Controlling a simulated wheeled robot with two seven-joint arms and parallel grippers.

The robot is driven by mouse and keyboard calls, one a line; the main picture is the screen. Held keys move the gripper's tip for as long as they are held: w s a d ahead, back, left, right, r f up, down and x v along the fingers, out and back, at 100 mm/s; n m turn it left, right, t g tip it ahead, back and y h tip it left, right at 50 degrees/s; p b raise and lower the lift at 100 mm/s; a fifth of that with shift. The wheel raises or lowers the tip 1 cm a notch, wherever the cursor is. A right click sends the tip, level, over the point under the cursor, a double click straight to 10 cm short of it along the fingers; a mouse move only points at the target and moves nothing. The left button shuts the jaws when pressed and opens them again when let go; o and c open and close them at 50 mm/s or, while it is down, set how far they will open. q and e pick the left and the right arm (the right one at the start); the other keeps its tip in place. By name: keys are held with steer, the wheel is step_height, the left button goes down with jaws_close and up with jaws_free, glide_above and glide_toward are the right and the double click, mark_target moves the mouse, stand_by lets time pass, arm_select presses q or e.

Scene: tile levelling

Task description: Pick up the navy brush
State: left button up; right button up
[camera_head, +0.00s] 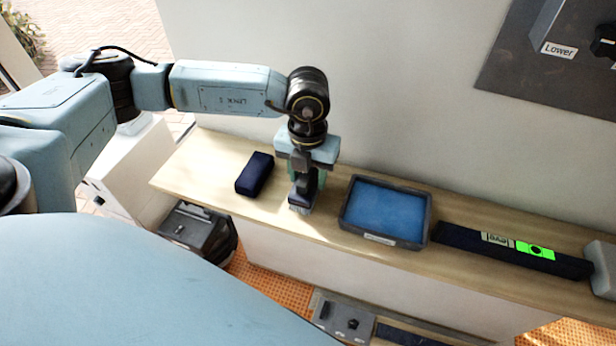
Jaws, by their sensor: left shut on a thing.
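The navy brush (299,200) has a dark top and pale bristles below. It is under my left gripper (303,185), which points down over the wooden counter and is shut on it. The fingers hide part of the brush. I cannot tell whether the bristles touch the counter. My right gripper is not in view.
A navy block (255,173) lies on the wooden counter (200,165) left of the brush. A dark tray (428,222) with a blue inside stands to the right. A long dark level (470,238) with a green display lies further right, near a grey block (602,265).

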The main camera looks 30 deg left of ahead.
arm_select(q)
steer(key=r, duration=0.4)
steer(key=r+b, duration=0.1)
steer(key=r, duration=0.1)
steer(key=shift+s, duration=0.3)
steer(key=s+d+p, duration=0.2)
steer(key=s+p, duration=0.2)
steer(key=s, duration=0.5)
steer(key=s+d+p, duration=0.2)
steer(key=s+p, duration=0.3)
steer(key=s, duration=0.4)
steer(key=shift+s+d, duration=0.2)
steer(key=shift+d, duration=0.1)
